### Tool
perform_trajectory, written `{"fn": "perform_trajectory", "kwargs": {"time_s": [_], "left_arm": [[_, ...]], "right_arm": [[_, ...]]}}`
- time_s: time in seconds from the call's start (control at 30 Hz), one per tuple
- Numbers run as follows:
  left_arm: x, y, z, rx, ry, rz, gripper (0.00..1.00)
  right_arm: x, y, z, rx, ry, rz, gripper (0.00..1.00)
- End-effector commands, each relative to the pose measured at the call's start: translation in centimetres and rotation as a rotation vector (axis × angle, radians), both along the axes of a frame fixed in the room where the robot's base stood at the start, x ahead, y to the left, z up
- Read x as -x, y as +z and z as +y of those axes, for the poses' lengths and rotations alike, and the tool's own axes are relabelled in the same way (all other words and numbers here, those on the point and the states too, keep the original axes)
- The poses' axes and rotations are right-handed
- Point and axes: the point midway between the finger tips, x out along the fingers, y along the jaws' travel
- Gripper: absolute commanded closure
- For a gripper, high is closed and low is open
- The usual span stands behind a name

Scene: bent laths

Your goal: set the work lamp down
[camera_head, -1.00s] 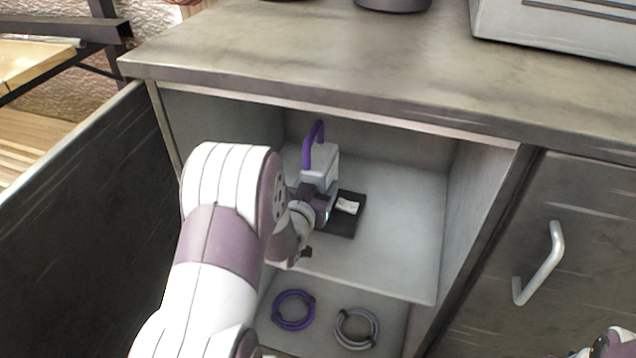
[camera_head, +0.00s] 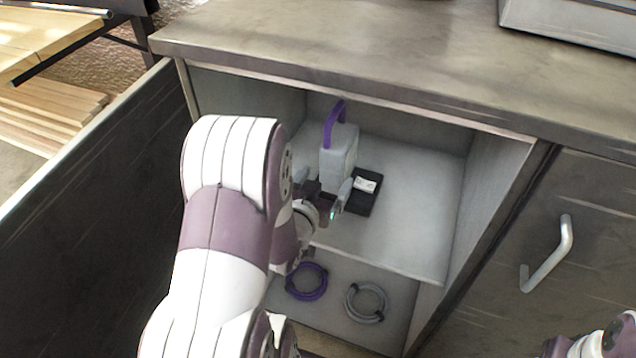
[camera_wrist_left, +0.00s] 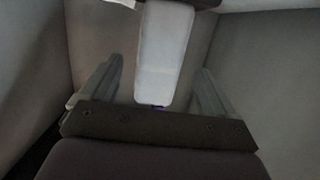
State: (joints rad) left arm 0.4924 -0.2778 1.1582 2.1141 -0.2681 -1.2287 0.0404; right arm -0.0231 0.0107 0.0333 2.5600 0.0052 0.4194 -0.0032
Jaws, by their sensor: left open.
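The work lamp is a pale grey box (camera_head: 338,148) with a purple handle on top. It stands upright on the upper shelf inside the open cabinet, near the back. My left gripper (camera_head: 333,197) is open at the front of the lamp, low down near the shelf. In the left wrist view, the lamp's pale body (camera_wrist_left: 163,50) shows between and beyond the two spread fingers, with a gap on each side. The lamp's lower part is partly hidden by the gripper in the head view. My right gripper is not clearly seen; only a bit of my right arm shows at lower right.
A purple coil (camera_head: 306,294) and a grey coil (camera_head: 384,302) lie on the lower level. The cabinet's side walls and the counter (camera_head: 370,60) above enclose the shelf. Its right part is clear.

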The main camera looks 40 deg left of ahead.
Motion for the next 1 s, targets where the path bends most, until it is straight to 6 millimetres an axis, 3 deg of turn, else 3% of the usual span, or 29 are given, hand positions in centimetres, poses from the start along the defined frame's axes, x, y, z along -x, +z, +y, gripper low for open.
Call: {"fn": "perform_trajectory", "kwargs": {"time_s": [0.2,0.33,0.5,0.57,0.7,0.83,1.0], "left_arm": [[3.7,0.9,-0.8,0.000,0.002,0.002,0.10],[3.7,0.5,-1.4,0.004,-0.017,0.066,0.10],[2.7,-1.9,-4.7,0.043,-0.098,0.494,0.10],[3.7,-2.4,-6.6,0.065,-0.125,0.674,0.10],[7.7,-2.1,-10.9,0.108,-0.185,1.026,0.10],[10.6,-1.3,-13.2,0.128,-0.219,1.206,0.10],[11.5,-1.0,-13.6,0.135,-0.226,1.254,0.10]], "right_arm": [[0.0,1.6,0.0,0.000,0.000,0.000,0.57],[0.0,1.7,0.0,0.000,0.000,0.000,0.57],[0.0,1.7,0.0,0.000,0.000,0.000,0.57],[0.0,1.6,0.0,0.000,0.000,0.000,0.57],[0.0,1.6,0.0,0.000,0.000,0.000,0.57],[0.0,1.6,0.0,0.000,0.000,0.000,0.57],[0.0,1.6,0.0,0.000,0.000,0.000,0.57]]}}
